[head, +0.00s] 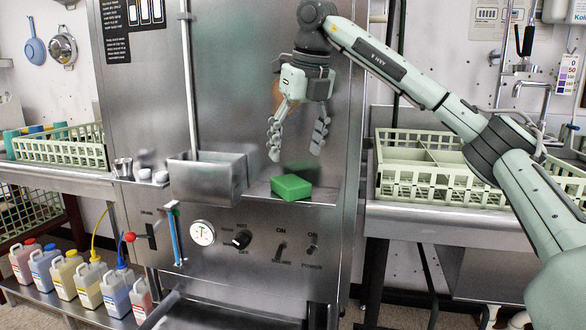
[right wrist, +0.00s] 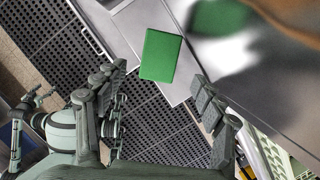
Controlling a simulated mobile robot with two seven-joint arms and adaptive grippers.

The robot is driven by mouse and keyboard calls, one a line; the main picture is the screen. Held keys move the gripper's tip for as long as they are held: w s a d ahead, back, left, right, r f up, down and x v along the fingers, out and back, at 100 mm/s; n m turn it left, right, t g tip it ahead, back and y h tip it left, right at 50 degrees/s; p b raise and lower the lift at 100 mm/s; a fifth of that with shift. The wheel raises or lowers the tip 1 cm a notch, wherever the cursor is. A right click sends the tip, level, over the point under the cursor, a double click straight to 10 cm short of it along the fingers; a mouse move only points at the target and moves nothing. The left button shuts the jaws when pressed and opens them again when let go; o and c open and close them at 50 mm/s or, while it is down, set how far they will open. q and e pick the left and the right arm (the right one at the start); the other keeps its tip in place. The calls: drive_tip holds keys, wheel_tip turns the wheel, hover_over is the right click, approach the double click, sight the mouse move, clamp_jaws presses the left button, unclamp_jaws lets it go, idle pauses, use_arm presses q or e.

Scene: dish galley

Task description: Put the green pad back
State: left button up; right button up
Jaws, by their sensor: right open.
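The green pad (head: 291,187) is a small flat block lying on the narrow steel ledge (head: 322,196) at the front of the dish machine. It also shows in the right wrist view (right wrist: 161,55), beyond the fingertips. My right gripper (head: 297,155) is open and empty, pointing down above the pad and apart from it. In the right wrist view its fingers (right wrist: 155,82) stand on either side, with the pad between and past them. A steel box-shaped holder (head: 207,178) is on the machine front, just left of the pad.
A dish rack (head: 440,185) stands on the right counter, and another rack (head: 60,150) on the left one. Below the ledge are a gauge (head: 202,233) and knobs. Several coloured bottles (head: 90,280) stand on the low shelf at left. The ledge right of the pad is bare.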

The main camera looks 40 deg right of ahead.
use_arm(q)
drive_tip(key=shift+f, duration=0.7)
use_arm(e)
drive_tip(key=v, duration=0.4)
drive_tip(key=shift+r, duration=0.35)
use_arm(q)
drive_tip(key=shift+r, duration=0.1)
drive_tip(key=shift+s, duration=0.25)
